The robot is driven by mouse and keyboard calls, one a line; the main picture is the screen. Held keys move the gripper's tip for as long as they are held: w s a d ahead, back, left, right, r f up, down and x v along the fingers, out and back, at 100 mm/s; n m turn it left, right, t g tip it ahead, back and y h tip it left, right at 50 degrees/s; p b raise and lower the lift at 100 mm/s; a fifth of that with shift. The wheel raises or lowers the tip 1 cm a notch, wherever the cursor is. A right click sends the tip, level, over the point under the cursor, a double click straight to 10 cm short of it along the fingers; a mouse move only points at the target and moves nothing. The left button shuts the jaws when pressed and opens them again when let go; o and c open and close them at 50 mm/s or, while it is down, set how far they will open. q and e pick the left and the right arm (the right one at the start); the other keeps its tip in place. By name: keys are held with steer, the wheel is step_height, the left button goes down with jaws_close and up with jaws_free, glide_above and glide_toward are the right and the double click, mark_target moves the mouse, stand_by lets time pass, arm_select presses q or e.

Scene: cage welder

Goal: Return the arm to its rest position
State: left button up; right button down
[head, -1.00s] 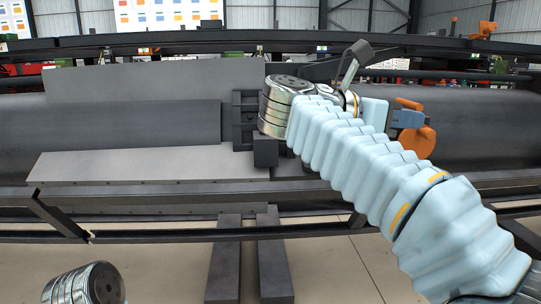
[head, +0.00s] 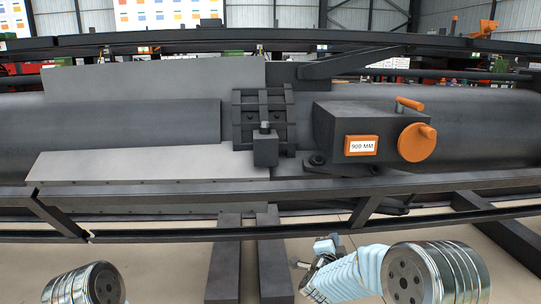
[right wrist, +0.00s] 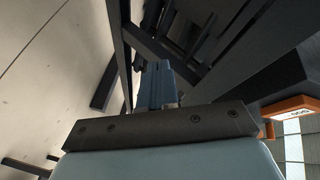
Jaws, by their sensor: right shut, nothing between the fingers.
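My right arm is folded low at the bottom right of the head view, with its light blue sleeve and silver joint in front of the machine. My right gripper (head: 327,244) is small and blue in the head view, below the machine's front rail, clear of the orange wheel. In the right wrist view my right gripper (right wrist: 158,82) shows its blue fingers together, with nothing between them. Only a silver joint of my left arm shows at the bottom left of the head view. My left gripper is out of the picture.
A dark box (head: 350,115) with an orange 900 MM label (head: 361,145), an orange handwheel (head: 416,142) and a small orange handle (head: 410,103) sits on the machine. A long dark front rail (head: 150,197) runs above my right gripper. Dark floor beams (head: 226,260) stand left of it.

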steer(key=s+a+f+n+g+y, duration=0.1)
steer(key=s+f+n+g+y, duration=0.15)
steer(key=s+f, duration=0.45)
steer(key=s+a+f+n+g+y, duration=0.1)
steer(key=s+f+n+g+y, duration=0.2)
steer(key=f, duration=0.7)
steer(key=s+a+f+n+g+y, duration=0.15)
steer(key=s+f+n, duration=0.3)
steer(key=f, duration=0.45)
steer(key=s+a+f+n+g+y, duration=0.1)
steer(key=s+f+g, duration=0.3)
steer(key=s, duration=0.7)
steer(key=s+a+f+n+g+y, duration=0.2)
steer(key=s+f+n+g, duration=0.1)
steer(key=s, duration=0.9)
steer(key=shift+s+a+f+n+g, duration=0.3)
steer(key=shift+n+g, duration=0.2)
steer(key=shift+n, duration=0.2)
